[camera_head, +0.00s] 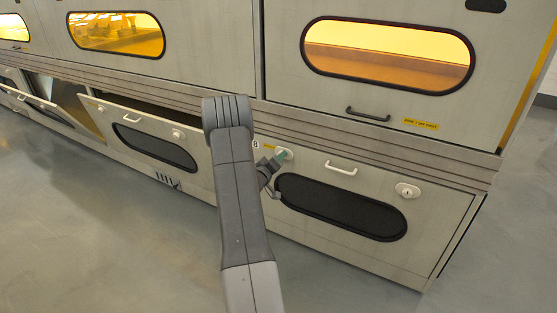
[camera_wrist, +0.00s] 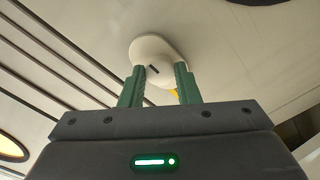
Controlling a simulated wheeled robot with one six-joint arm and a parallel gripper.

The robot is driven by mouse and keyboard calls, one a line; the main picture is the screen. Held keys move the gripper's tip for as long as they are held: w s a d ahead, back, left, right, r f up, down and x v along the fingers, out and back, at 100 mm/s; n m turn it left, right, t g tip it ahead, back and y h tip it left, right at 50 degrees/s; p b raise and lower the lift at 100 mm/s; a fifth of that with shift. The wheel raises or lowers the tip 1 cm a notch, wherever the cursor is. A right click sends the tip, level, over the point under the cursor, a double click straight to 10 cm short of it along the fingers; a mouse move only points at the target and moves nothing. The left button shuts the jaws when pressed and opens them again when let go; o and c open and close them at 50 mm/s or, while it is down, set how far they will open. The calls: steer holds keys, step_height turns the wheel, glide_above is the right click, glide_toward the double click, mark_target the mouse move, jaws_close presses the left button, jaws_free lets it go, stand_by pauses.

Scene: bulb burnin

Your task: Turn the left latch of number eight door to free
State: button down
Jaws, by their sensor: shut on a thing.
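The number eight door (camera_head: 440,222) is the pale lower door at the right, with a dark oval window (camera_head: 340,208). Its left latch (camera_head: 286,153) is a white round knob near the door's upper left corner. My gripper (camera_head: 277,158) is at this latch. In the wrist view the latch (camera_wrist: 158,50) is a white rounded piece with a dark slot mark, and the green fingers of my gripper (camera_wrist: 160,80) are shut on it from both sides. The right latch (camera_head: 407,190) is white with a dark keyhole-like mark. My arm hides the door's left edge.
A white handle (camera_head: 341,168) sits between the two latches. The neighbouring lower door (camera_head: 150,140) on the left is tilted open at its top. An upper door with a lit orange window (camera_head: 388,55) and dark handle (camera_head: 367,115) is above. Grey floor (camera_head: 130,240) in front is clear.

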steer(key=c, duration=1.1)
jaws_free()
steer(key=p+v, duration=0.3)
steer(key=v, duration=1.1)
steer(key=shift+w, duration=0.1)
